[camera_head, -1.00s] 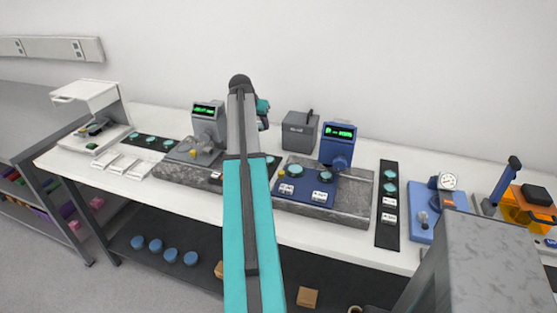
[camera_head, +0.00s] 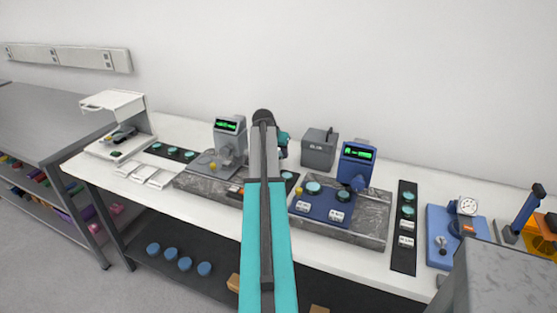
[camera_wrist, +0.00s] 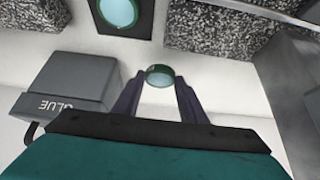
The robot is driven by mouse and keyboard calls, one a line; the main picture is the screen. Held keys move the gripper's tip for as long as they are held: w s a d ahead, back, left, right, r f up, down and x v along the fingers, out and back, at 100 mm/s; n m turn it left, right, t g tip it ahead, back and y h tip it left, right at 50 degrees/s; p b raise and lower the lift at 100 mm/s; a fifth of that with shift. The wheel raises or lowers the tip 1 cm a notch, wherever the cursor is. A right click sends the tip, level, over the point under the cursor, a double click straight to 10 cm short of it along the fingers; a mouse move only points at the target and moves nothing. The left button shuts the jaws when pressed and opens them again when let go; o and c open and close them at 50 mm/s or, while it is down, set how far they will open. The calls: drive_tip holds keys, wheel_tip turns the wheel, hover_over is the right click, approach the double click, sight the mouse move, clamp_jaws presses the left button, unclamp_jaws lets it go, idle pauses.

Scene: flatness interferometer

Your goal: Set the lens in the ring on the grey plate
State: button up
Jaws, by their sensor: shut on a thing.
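My gripper (camera_wrist: 158,92) is shut on a small round lens (camera_wrist: 159,76) with a dark green rim, held between the fingertips in the wrist view. In the head view my gripper (camera_head: 283,143) is mostly hidden behind my own arm, and the held lens cannot be made out. It is above the bench between the two instruments. The grey plate (camera_head: 203,163) lies on the left granite block, in front of the grey instrument, left of my gripper. The ring on it is too small to make out clearly.
A grey glue box (camera_wrist: 65,85) stands close to my gripper, also in the head view (camera_head: 319,150). A blue instrument (camera_head: 356,166) stands behind a blue plate (camera_head: 325,207) to the right. A black strip with lenses (camera_wrist: 140,25) lies between the granite blocks.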

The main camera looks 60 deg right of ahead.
drive_tip(key=shift+f+p, duration=0.45)
drive_tip(key=shift+f, duration=1.35)
drive_tip(key=shift+f, duration=0.15)
drive_tip(key=o, duration=1.1)
drive_tip(key=shift+r, duration=0.2)
drive_tip(key=shift+b+v, duration=1.25)
drive_tip(key=shift+v, duration=4.8)
